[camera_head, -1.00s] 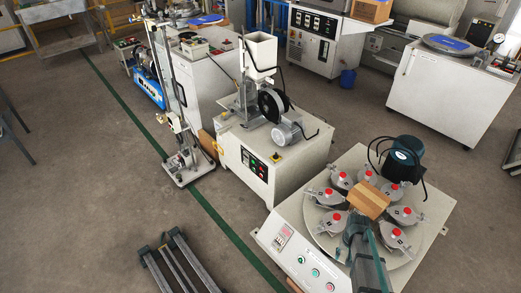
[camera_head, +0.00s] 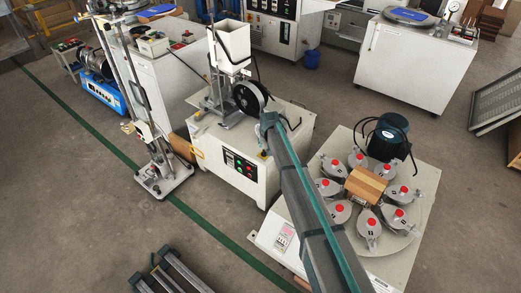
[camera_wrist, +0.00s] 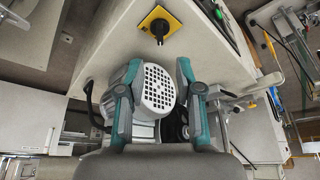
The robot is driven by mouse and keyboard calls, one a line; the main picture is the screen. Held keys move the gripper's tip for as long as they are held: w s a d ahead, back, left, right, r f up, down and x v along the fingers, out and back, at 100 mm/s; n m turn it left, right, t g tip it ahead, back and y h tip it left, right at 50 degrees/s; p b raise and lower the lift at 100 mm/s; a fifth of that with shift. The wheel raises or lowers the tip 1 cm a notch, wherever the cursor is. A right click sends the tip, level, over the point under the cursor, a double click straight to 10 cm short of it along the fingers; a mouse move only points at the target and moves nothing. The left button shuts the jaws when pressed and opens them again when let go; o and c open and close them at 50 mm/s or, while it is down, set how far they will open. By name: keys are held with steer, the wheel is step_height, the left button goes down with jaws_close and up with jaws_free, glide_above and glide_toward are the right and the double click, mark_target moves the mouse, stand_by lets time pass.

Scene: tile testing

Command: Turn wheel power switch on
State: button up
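The machine with the wheel (camera_head: 235,155) is a white cabinet with a black wheel (camera_head: 249,98) and a grey motor on top. A yellow plate with a black rotary knob (camera_wrist: 158,25) shows on its white face at the top of the wrist view. In the head view the yellow switch (camera_head: 262,154) is small, beside my arm. My gripper (camera_wrist: 157,67) is open and empty, its two teal fingers spread, apart from the knob. The motor's round white grille (camera_wrist: 158,90) shows between the fingers. In the head view my arm reaches over the machine's right side, and its fingers cannot be made out.
A black panel with coloured buttons (camera_head: 243,165) is on the machine's front. To its right stands a turntable machine (camera_head: 425,185) with several red-topped clamps and a wooden block. A tall metal stand (camera_head: 163,182) is at the left. The floor at left is mostly clear.

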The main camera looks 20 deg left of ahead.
mark_target(264, 151)
steer(key=p+x, duration=0.1)
steer(key=x, duration=0.8)
steer(key=shift+f, duration=0.3)
steer(key=shift+c, duration=0.3)
jaws_close()
